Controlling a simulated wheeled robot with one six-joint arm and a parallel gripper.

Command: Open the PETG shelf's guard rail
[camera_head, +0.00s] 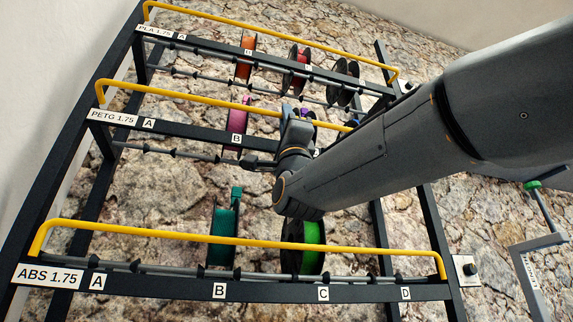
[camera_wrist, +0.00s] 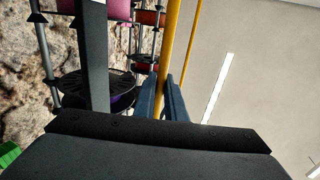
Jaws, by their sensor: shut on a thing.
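The PETG shelf is the middle one, with a "PETG 1.75" label (camera_head: 112,117) at its left end. Its yellow guard rail (camera_head: 190,96) runs above the shelf's front, raised at the left corner. My gripper (camera_wrist: 163,100) is shut on this rail; in the wrist view the yellow rail (camera_wrist: 171,45) passes between the two blue-grey fingers. In the head view my arm covers the rail's right part and the fingers are mostly hidden. A pink spool (camera_head: 237,121) stands on the shelf at B, and a purple spool (camera_wrist: 122,100) lies beside the fingers in the wrist view.
The PLA shelf above has its own yellow rail (camera_head: 270,38) and several spools. The ABS shelf below has a yellow rail (camera_head: 240,240), a teal spool (camera_head: 222,235) and a green spool (camera_head: 311,250).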

